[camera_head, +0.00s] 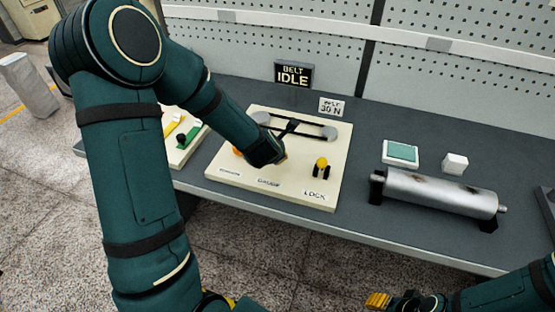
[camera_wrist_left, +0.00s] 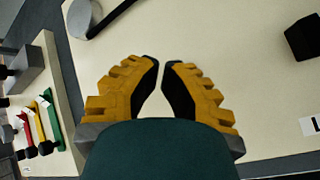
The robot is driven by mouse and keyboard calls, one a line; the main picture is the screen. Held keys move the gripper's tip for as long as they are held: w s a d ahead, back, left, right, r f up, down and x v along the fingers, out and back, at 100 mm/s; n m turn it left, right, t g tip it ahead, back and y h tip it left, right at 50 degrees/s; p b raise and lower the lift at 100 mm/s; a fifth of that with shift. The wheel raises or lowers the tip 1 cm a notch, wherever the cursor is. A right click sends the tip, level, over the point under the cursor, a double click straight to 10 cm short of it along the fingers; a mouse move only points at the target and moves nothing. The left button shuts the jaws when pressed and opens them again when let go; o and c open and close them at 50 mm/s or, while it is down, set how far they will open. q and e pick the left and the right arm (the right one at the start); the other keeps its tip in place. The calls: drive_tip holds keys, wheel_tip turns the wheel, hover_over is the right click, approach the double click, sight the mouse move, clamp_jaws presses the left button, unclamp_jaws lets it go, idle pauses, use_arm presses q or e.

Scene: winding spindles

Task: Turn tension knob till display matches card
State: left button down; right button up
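The dark display (camera_head: 293,74) reads BELT IDLE and the white card (camera_head: 331,107) reads BELT 30 N. The cream panel (camera_head: 222,174) carries a belt between two grey pulleys and labels for tension, gauge and lock. My left gripper (camera_wrist_left: 161,64) hangs over the panel. Its fingers are partly apart, with bare panel showing between them. My left wrist covers the gauge area. A small orange patch shows left of the wrist; I cannot tell whether it is a knob or a finger. My right gripper (camera_head: 386,301) is low at the front, its opening unclear.
A yellow-topped lock control (camera_head: 321,165) stands at the panel's right. A board with coloured levers (camera_head: 186,138) is at the left. A metal roller (camera_head: 440,192) on black supports, a green-topped pad (camera_head: 401,152) and a white cube (camera_head: 455,163) are to the right.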

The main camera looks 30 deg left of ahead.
use_arm(q)
drive_tip(key=shift+f+b, duration=0.3)
drive_tip(key=shift+b, duration=0.05)
idle(0.3)
drive_tip(key=shift+r, duration=0.15)
drive_tip(key=shift+r+p, duration=0.6)
drive_tip(key=shift+r, duration=0.15)
drive_tip(key=shift+r+p, duration=1.9)
drive_tip(key=shift+r, duration=0.65)
